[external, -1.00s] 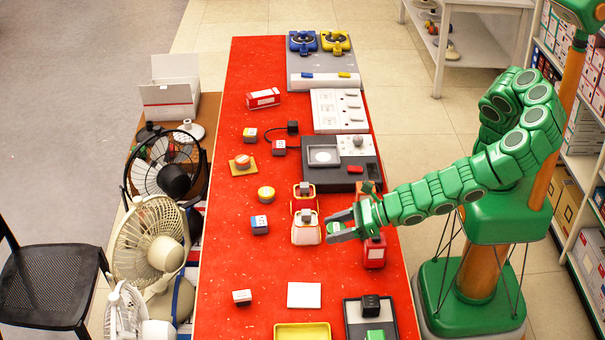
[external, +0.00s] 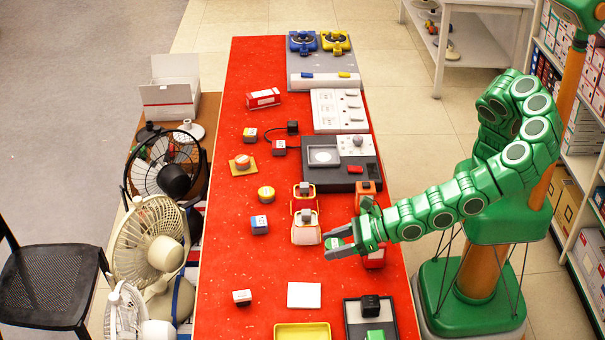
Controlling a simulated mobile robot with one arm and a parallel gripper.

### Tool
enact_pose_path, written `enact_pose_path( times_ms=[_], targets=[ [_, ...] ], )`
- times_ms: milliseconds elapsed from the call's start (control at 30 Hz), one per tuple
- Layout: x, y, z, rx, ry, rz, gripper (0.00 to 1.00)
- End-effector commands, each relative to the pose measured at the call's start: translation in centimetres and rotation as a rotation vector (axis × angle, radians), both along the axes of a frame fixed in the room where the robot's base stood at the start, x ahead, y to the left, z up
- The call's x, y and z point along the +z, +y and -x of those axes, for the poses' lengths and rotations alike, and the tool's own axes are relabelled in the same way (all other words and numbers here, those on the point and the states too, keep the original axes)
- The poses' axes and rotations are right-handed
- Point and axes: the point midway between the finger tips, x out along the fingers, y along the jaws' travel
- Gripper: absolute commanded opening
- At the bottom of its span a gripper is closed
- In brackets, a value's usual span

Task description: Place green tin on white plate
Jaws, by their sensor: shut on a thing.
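My gripper (external: 337,243) is over the red table, just right of a white-and-orange item. Its grey fingers are shut on a small, pale green thing (external: 335,242), which looks like the green tin; the fingers hide most of it. The white plate (external: 304,295), a flat white square, lies on the red table below and left of my gripper in the picture. Its top is bare.
A dark tray (external: 352,328) with a black block (external: 370,305) and a green block (external: 375,335) is right of the plate. A yellow tray (external: 302,332) lies below it. A small box (external: 242,297) is left. Table between gripper and plate is clear.

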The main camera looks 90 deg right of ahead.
Motion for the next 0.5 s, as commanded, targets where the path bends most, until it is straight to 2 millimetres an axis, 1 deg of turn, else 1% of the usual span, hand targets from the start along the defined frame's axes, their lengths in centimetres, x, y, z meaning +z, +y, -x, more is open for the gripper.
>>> enact_pose_path(
  times_ms=[200, 433, 500],
  targets=[
    [-1.2, 1.1, -1.9, -0.001, 0.003, -0.003, 0.26],
    [-2.1, 2.3, -3.7, 0.000, 0.004, -0.002, 0.26],
    [-2.7, 2.5, -4.1, 0.000, 0.004, 0.001, 0.26]
  ],
)
